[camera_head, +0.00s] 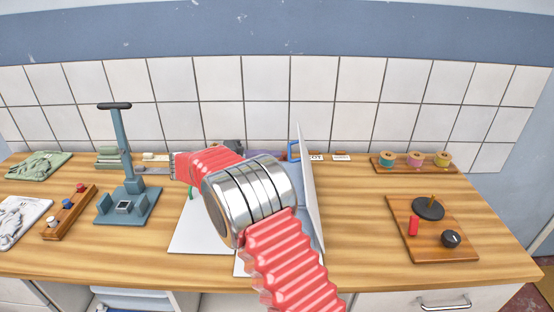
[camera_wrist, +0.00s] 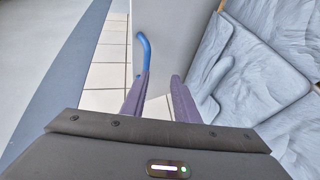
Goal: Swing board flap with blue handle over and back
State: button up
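The board flap (camera_head: 311,190) stands on edge, close to upright, just right of my arm's silver joint in the head view. Its pale face also shows in the wrist view (camera_wrist: 180,30). The blue handle (camera_wrist: 143,52) sticks out from the flap's left side, and its lower end is beside the tip of my left finger. In the head view the blue handle (camera_head: 292,151) shows at the flap's far edge. My gripper (camera_wrist: 162,82) has its two purple fingers apart, with the pale flap showing in the gap. I cannot tell whether they touch it. My arm hides much of the gripper in the head view.
A white board (camera_head: 195,235) lies left of my arm. A blue lever stand (camera_head: 126,200) is at left, a wooden knob board (camera_head: 400,235) at right, and a spool rack (camera_head: 385,168) behind. Counter between flap and knob board is clear.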

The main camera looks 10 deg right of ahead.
jog(key=v, duration=1)
jog(key=shift+a+r, duration=0.25)
jog(key=shift+a, duration=0.1)
jog(key=shift+s, duration=0.1)
